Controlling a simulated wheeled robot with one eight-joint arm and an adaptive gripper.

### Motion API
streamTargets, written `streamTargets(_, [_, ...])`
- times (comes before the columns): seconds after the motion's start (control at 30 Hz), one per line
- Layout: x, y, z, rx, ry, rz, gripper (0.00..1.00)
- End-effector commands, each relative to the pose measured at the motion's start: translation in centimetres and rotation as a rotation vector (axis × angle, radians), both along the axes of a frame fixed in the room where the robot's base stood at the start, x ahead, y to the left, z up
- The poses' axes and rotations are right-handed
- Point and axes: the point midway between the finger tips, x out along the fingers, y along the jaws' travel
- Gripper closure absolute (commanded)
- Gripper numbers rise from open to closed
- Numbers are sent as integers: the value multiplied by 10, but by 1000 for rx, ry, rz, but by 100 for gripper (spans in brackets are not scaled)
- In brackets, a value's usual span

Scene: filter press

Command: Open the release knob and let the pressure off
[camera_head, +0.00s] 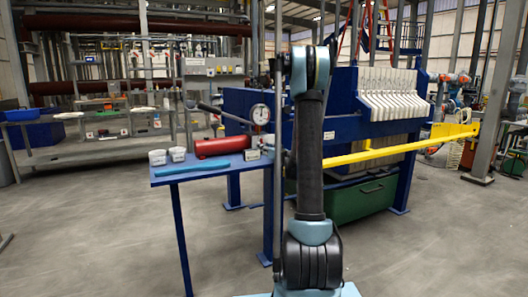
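A hand pump stands on a small blue table (198,180) left of my arm. It has a red cylinder (222,146), a dark lever (222,114) sloping up to the left, and a round white-faced pressure gauge (260,115). The needle reading is too small to tell. A small block with a pale label (252,155) sits at the right end of the cylinder. I cannot make out the release knob; it is too small or hidden near my arm. My arm rises through the middle of the picture, and my gripper does not show.
Two white cups (177,154) and a turquoise bar (205,168) lie on the blue table. The blue filter press (345,126) with white plates (390,97) stands behind. A yellow bar (395,151) reaches right. A green bin (365,197) is below. Floor at front left is clear.

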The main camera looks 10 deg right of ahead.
Motion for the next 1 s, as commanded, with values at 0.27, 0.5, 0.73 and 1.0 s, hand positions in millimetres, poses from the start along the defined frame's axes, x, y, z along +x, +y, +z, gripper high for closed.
streamTargets(0.27, [1,0,0,0,0,0,61])
streamTargets(0.5, [1,0,0,0,0,0,95])
streamTargets(0.73, [1,0,0,84,28,-1,95])
streamTargets(1.0, [1,0,0,127,41,-1,95])
